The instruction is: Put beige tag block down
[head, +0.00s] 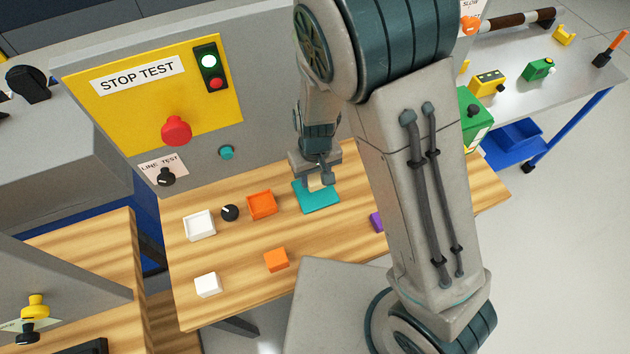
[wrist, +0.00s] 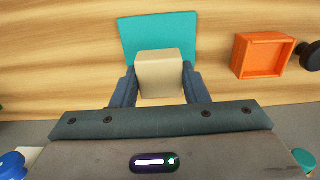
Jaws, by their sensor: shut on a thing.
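The beige tag block (wrist: 159,72) is between the two fingers of my gripper (wrist: 159,88) in the wrist view, and the fingers are shut on it. In the head view the beige block (head: 317,184) shows small under my gripper (head: 317,178). A flat teal mat (wrist: 158,32) lies on the wooden table beneath and beyond the block; it also shows in the head view (head: 318,199). The block overlaps the mat in both views. I cannot tell whether the block touches the mat or is held just above it.
An orange tray (head: 261,205), a black knob (head: 230,213) and a white tray (head: 199,225) sit left of the mat. An orange block (head: 276,260) and a white block (head: 208,285) lie nearer. A purple block (head: 376,222) is partly hidden by my arm. A grey panel (head: 262,137) stands behind.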

